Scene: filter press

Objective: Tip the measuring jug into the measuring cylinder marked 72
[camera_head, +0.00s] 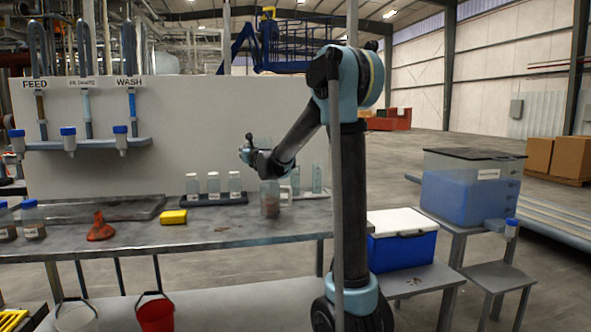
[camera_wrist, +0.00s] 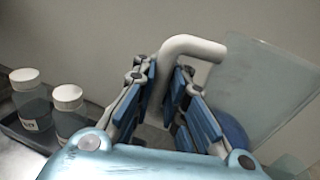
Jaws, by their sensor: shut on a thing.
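The measuring jug (camera_head: 270,207) is clear with brownish contents low inside and looks upright at the bench's back right. In the wrist view my gripper (camera_wrist: 168,82) is shut on the jug's pale curved handle (camera_wrist: 195,45), with blue finger pads on both sides. A clear, tilted-looking wall (camera_wrist: 258,88) fills the right of that view; I cannot tell whether it is the jug. Tall clear cylinders (camera_head: 317,179) stand just right of the jug in the head view. No mark 72 is readable, and one cylinder is partly hidden. In the head view my gripper's fingers cannot be made out.
Several white-capped bottles (camera_head: 213,186) stand in a dark tray (camera_head: 205,201) left of the jug; two show in the wrist view (camera_wrist: 67,98). A yellow sponge-like block (camera_head: 173,217) and a red funnel (camera_head: 101,228) lie further left. A panel stands behind.

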